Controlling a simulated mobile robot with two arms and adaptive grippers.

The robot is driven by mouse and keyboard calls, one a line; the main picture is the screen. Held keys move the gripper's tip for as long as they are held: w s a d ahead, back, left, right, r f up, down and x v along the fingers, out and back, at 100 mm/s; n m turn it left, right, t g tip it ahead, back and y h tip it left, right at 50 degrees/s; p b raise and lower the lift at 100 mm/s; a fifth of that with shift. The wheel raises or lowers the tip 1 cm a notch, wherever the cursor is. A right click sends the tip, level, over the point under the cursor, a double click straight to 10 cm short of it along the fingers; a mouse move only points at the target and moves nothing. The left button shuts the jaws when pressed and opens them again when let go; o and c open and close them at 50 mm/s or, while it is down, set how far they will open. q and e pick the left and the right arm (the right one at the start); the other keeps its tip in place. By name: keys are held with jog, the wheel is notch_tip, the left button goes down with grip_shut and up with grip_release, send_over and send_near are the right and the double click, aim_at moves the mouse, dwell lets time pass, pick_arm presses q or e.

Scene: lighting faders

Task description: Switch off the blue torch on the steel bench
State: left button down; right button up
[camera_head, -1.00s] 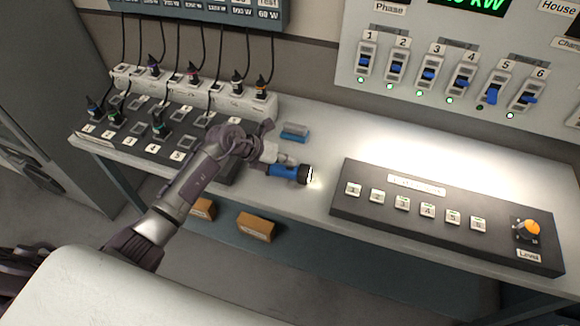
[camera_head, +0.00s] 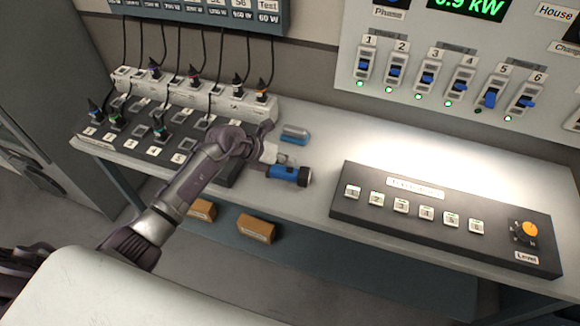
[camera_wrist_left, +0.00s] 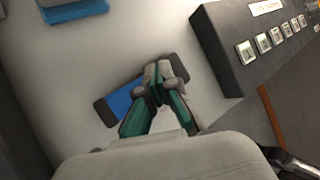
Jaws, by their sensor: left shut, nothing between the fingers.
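The blue torch (camera_head: 284,172) lies on the steel bench (camera_head: 318,133), left of the black button console. Its dark head (camera_head: 304,177) points right and its lens shows no glow. My left gripper (camera_head: 282,159) is over the torch, its fingers shut and empty. My right gripper is in neither view.
A blue-and-grey object (camera_head: 294,134) lies just behind the torch. The black console (camera_head: 344,208) with numbered buttons and an orange knob (camera_head: 528,231) is at right. A black socket board (camera_head: 192,166) with plugs is at left. Brown boxes (camera_head: 256,229) are below the bench.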

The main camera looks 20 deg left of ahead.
aim_at(288, 170)
pick_arm(q)
notch_tip(288, 170, up, 6)
jog(key=p, duration=0.5)
jog(key=shift+r, duration=0.1)
dwell(0.6)
